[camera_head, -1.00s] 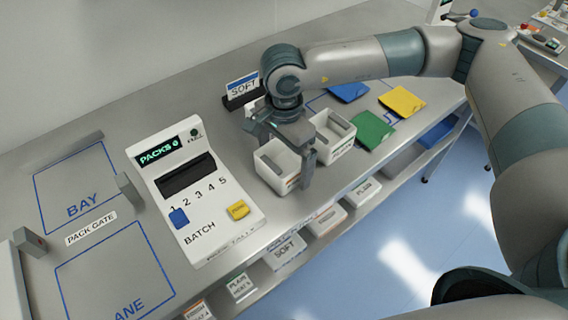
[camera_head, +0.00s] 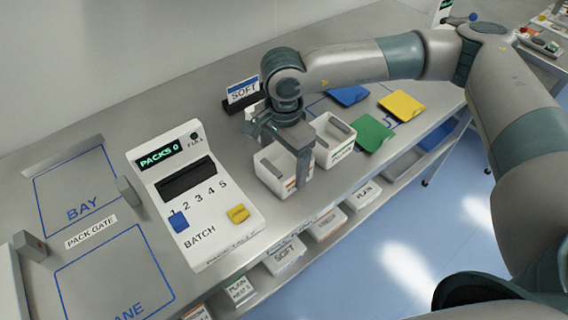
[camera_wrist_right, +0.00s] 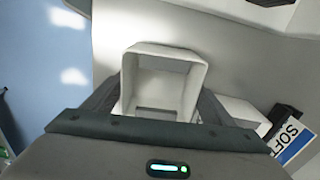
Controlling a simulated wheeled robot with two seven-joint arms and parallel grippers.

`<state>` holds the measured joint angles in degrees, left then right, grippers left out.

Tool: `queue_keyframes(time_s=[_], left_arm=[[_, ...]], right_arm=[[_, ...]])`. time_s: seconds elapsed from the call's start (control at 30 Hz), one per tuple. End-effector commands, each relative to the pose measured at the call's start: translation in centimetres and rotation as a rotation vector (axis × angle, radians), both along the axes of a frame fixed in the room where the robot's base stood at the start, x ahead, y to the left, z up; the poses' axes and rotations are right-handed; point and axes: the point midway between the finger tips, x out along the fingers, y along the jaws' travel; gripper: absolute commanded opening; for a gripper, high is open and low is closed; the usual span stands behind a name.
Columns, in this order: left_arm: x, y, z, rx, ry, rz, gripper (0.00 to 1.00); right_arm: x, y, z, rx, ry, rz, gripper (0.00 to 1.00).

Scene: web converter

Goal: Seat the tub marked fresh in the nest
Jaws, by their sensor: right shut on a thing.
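My right gripper (camera_head: 287,158) is shut on a white open-topped tub (camera_head: 268,172), one finger down the tub's right side. The tub is upright at the bench's front part; whether it touches the bench I cannot tell. Its small orange-marked label is too small to read. In the right wrist view the tub (camera_wrist_right: 160,62) sits between the fingers and looks empty. A second white tub (camera_head: 322,152) with a grey bar inside stands just right of it, its label unreadable. I cannot pick out the nest for certain. My left gripper is in neither view.
A white batch console (camera_head: 207,215) reading PACKS 0 stands left of the gripper. A SOFT card (camera_head: 243,91) stands behind it, also in the right wrist view (camera_wrist_right: 290,140). Blue (camera_head: 347,95), yellow (camera_head: 402,104) and green (camera_head: 374,134) flat pieces lie right. Labelled boxes fill the shelf below.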

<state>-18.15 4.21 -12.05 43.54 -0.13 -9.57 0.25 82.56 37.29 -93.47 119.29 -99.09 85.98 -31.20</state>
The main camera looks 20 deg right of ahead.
Motion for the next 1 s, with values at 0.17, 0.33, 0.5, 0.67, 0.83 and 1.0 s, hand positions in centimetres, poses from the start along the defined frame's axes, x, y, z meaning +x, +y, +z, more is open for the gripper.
queue_keyframes(time_s=[0.17,0.33,0.5,0.67,0.83,1.0], left_arm=[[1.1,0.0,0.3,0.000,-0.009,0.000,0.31],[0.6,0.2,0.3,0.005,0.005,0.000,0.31],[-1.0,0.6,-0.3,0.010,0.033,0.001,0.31],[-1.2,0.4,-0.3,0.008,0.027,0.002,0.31],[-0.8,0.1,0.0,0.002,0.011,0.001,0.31],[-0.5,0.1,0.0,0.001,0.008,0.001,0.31]], right_arm=[[0.0,0.0,1.4,0.001,-0.002,0.000,0.55],[0.0,0.1,3.9,0.002,-0.002,0.000,0.55],[-1.9,-2.3,5.6,0.001,-0.002,-0.002,0.55],[-3.8,-4.7,7.5,0.001,-0.003,-0.003,0.55],[-5.7,-6.9,9.2,0.001,-0.001,-0.002,0.55],[-6.9,-8.3,10.4,0.001,-0.001,0.000,0.55]])
